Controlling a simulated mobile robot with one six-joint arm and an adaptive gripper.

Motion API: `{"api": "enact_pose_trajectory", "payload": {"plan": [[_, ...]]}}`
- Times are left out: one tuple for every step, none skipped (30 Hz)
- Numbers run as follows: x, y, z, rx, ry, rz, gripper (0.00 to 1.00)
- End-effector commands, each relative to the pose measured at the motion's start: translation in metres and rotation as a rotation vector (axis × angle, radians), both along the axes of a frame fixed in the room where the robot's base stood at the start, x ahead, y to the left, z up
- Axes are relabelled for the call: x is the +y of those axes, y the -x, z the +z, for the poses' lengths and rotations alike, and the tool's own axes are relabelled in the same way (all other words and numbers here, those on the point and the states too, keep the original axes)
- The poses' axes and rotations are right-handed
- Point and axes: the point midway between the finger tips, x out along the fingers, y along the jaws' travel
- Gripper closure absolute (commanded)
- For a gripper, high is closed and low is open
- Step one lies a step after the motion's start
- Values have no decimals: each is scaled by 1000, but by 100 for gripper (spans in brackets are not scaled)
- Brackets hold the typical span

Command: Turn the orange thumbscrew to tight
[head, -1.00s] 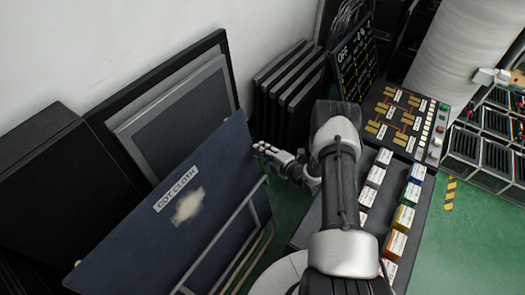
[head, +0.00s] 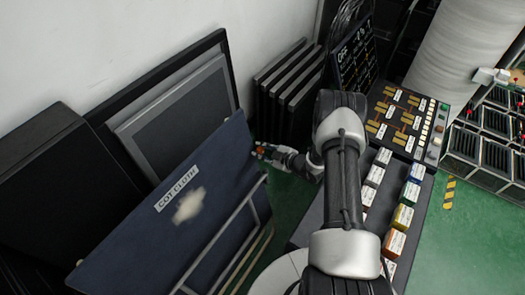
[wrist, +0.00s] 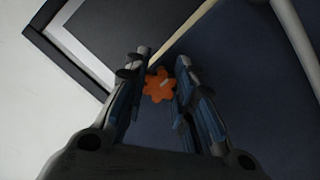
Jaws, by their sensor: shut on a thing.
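The orange thumbscrew (wrist: 158,86) is a lobed knob with a pale mark on its face. In the wrist view it sits between the two fingers of my gripper (wrist: 161,82), near their tips, in front of a dark blue panel. My gripper is shut on it. In the head view my gripper (head: 262,150) is at the upper right edge of the blue panel, with a small bit of the orange thumbscrew (head: 260,149) showing at its tip. The thumbscrew's shaft and seat are hidden.
The blue panel (head: 140,240), labelled "COT CLOTH", leans in front of dark framed panels (head: 185,115) by the white wall. A metal rail (head: 215,245) stands before it. A console with coloured blocks (head: 402,217) is at the right. Green floor shows between.

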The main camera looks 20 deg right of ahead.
Motion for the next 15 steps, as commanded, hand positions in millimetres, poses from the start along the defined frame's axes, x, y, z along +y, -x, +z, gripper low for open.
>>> {"api": "enact_pose_trajectory", "payload": {"plan": [[0, 0, 0, 9, -15, -3, 100], [0, 0, 0, 14, -22, -4, 100], [0, 0, 0, 20, -32, -8, 100], [0, 0, 0, 24, -38, -9, 100], [0, 0, 0, 27, -42, -10, 100], [0, 0, 0, 30, -48, -13, 100], [0, 0, 0, 33, -52, -13, 100], [0, 0, 0, 35, -55, -14, 100], [0, 0, 0, 37, -58, -15, 100], [0, 0, 0, 38, -59, -15, 100], [0, 0, 0, 39, -60, -15, 100], [0, 0, 0, 39, -61, -16, 100], [0, 0, 0, 39, -62, -16, 100], [0, 0, 0, 39, -62, -16, 100], [0, 0, 0, 39, -62, -16, 100]]}}
